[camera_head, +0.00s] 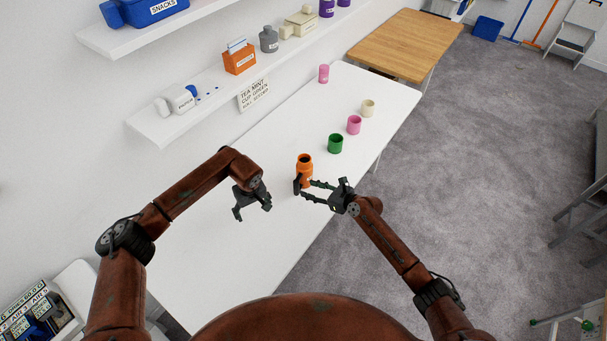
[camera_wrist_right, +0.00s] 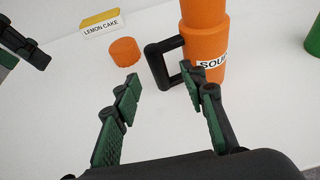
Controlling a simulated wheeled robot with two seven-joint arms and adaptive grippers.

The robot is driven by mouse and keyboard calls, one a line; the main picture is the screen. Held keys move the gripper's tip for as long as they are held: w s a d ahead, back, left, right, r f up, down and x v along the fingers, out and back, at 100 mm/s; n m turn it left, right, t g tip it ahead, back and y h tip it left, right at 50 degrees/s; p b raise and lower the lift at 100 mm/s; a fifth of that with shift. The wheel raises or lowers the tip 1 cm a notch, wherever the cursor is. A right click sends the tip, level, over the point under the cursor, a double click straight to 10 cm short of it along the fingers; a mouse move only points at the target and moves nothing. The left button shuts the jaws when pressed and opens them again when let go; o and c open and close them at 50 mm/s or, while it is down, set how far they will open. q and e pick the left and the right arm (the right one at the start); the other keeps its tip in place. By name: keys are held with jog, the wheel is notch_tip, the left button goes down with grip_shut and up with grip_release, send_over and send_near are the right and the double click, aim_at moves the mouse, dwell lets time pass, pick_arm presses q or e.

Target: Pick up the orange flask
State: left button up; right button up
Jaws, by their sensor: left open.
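The orange flask (camera_head: 305,162) stands upright on the white table, with its top open. In the right wrist view the flask (camera_wrist_right: 206,38) shows a "SOU..." label, partly covered by a finger, and a black side handle (camera_wrist_right: 160,66). My right gripper (camera_head: 307,189) is open at the flask's near side. In the right wrist view its fingertips (camera_wrist_right: 161,82) point towards the handle, with the right finger overlapping the handle and flask in the picture; I cannot tell whether they touch. My left gripper (camera_head: 253,208) is open and empty to the left of the flask.
Right of the flask stand a green cup (camera_head: 336,144), a pink cup (camera_head: 354,125) and a cream cup (camera_head: 368,108). A shelf (camera_head: 146,121) hangs above the table's back.

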aim_at(302, 176)
jog(key=shift+x, duration=3.1)
jog(key=shift+s+a+r, duration=0.1)
jog(key=shift+a, duration=0.1)
jog(key=shift+c, duration=0.6)
grip_shut()
jog(key=shift+r, duration=0.1)
